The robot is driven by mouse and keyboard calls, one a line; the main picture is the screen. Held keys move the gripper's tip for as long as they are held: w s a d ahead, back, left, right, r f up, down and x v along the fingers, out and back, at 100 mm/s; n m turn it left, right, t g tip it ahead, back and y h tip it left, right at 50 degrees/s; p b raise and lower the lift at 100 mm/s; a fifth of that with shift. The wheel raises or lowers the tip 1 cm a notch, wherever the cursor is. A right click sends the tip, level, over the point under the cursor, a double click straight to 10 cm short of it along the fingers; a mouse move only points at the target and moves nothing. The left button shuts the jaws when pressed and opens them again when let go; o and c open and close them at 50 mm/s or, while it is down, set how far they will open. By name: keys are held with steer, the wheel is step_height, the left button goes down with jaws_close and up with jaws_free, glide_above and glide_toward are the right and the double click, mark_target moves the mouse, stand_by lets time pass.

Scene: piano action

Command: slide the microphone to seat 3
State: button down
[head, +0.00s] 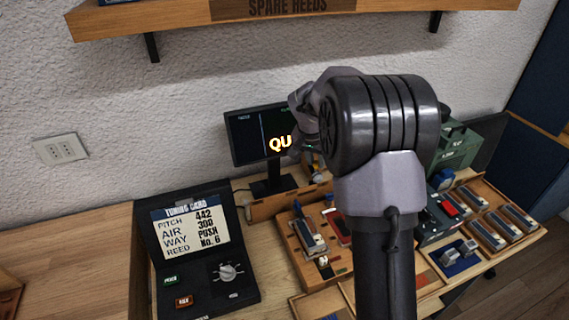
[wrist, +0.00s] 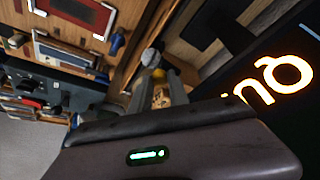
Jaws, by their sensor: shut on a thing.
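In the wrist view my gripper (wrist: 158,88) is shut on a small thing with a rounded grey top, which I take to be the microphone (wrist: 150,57). The dark gripper body with a green light covers the lower part of this view. In the head view my arm hides most of the gripper and the microphone, just right of the dark screen. I cannot make out seat 3 or any seat number in either view.
A lit screen (head: 257,135) stands close to the gripper. A tuning card box (head: 190,236) with buttons and a knob is on the left. Wooden trays (head: 292,232) with several small parts lie in the middle and right. A shelf (head: 185,19) overhangs the back.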

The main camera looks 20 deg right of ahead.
steer(key=d+p, duration=0.3)
steer(key=d, duration=0.9)
steer(key=shift+d+p, duration=0.25)
steer(key=shift+p, duration=0.05)
steer(key=c, duration=1.3)
jaws_free()
steer(key=shift+d, duration=0.2)
steer(key=shift+o, duration=0.2)
steer(key=shift+a, duration=0.1)
steer(key=p+v, duration=0.4)
steer(key=v, duration=1.3)
steer(key=shift+r, duration=0.2)
steer(key=shift+a, duration=0.1)
